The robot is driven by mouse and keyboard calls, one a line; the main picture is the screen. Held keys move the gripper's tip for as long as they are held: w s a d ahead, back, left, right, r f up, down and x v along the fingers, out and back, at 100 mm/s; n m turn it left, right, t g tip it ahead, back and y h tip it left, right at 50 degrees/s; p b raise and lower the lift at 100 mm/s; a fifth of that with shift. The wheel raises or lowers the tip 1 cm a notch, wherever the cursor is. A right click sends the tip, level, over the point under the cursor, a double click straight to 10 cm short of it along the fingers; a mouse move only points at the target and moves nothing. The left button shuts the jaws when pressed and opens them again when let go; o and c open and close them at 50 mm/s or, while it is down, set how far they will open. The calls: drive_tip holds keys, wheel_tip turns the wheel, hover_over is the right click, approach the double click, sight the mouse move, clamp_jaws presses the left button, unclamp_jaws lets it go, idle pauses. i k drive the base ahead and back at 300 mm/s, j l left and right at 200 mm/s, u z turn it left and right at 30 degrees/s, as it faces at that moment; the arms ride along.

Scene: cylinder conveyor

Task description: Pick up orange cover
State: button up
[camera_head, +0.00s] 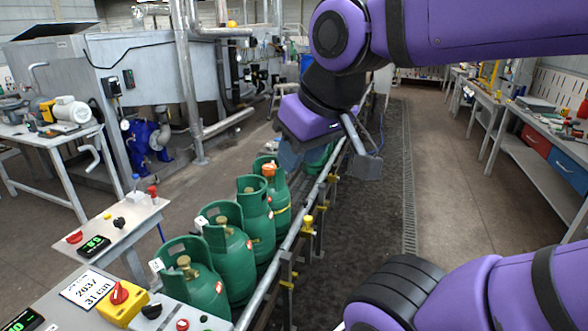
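The orange cover (269,169) sits on top of a green gas cylinder (272,195), the fourth back from the front of a row on the conveyor (310,195). My gripper (328,161) hangs from the purple arm to the right of the orange cover and a little above it. Its two finger parts look spread apart, with nothing seen between them but a green cylinder in the background. The gripper does not appear to touch the cover. The cover's far side is hidden.
Several green cylinders (229,255) stand in line nearer the camera, with metal rails beside them. A control panel (120,300) with knobs is at front left. Another green cylinder (318,160) is partly hidden behind my gripper. The aisle floor (455,180) at right is clear.

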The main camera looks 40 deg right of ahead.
sight(268, 169)
drive_tip(key=i+j+z, duration=0.1)
drive_tip(key=z, duration=0.8)
drive_tip(key=i+l+z, duration=0.3)
drive_tip(key=i+z, duration=0.35)
drive_tip(key=i+l, duration=0.15)
drive_tip(key=i, duration=0.5)
drive_tip(key=i+l, duration=0.15)
drive_tip(key=i, duration=0.55)
drive_tip(key=i+l+u, duration=0.1)
drive_tip(key=i+u, duration=0.15)
drive_tip(key=u, duration=0.15)
drive_tip(key=i+l+u, duration=0.15)
drive_tip(key=u, duration=0.3)
drive_tip(key=i+l+u, duration=0.5)
drive_tip(key=u, duration=0.35)
drive_tip(key=l+u, duration=0.4)
drive_tip(key=i+l+u, duration=0.1)
drive_tip(key=l+u, duration=0.3)
drive_tip(key=l, duration=0.1)
